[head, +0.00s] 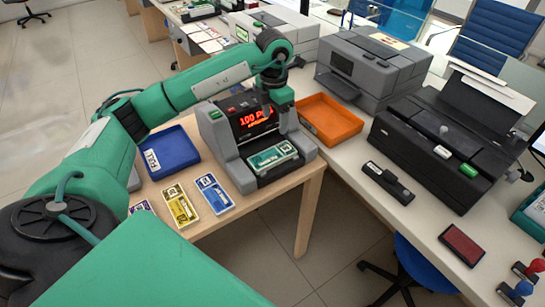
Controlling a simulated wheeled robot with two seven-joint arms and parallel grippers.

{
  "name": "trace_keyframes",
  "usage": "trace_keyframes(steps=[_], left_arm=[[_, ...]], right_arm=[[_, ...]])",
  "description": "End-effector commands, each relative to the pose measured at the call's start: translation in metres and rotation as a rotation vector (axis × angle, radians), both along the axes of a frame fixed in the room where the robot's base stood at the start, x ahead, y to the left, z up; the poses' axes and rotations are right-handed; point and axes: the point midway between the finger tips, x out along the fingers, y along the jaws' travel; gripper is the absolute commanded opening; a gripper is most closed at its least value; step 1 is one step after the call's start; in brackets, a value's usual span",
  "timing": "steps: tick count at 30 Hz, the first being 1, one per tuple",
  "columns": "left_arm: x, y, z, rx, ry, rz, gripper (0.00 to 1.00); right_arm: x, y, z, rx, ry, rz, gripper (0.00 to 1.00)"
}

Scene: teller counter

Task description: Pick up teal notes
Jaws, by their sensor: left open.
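The teal notes (272,157) lie as a banded bundle in the front tray of a grey note counter (215,128), whose red display reads "100 PCS". My left arm reaches in from the left over the side table. My left gripper (283,110) points down above the right part of the counter, behind and above the teal notes and apart from them. It is open, with nothing seen in it; its fingertips are hard to make out. My right gripper is not in view.
On the wooden table (245,215) lie a blue tray (170,160) and yellow (180,205) and blue (214,194) note bundles. An orange tray (330,120) stands right of the counter. Printers (365,65) and a black device (385,183) occupy the white desk.

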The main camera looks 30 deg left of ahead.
Motion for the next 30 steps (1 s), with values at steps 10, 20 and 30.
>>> trace_keyframes(steps=[10, 20, 30], left_arm=[[-0.002, 0.004, -0.055, 0.015, 0.010, 0.005, 0.65], [-0.002, 0.004, -0.087, 0.012, 0.006, 0.005, 0.65], [-0.009, 0.006, -0.130, 0.011, 0.006, 0.005, 0.65]], right_arm=[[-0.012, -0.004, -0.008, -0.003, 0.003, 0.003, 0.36], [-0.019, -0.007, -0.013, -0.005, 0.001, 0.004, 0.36], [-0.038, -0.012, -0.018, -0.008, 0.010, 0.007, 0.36]])
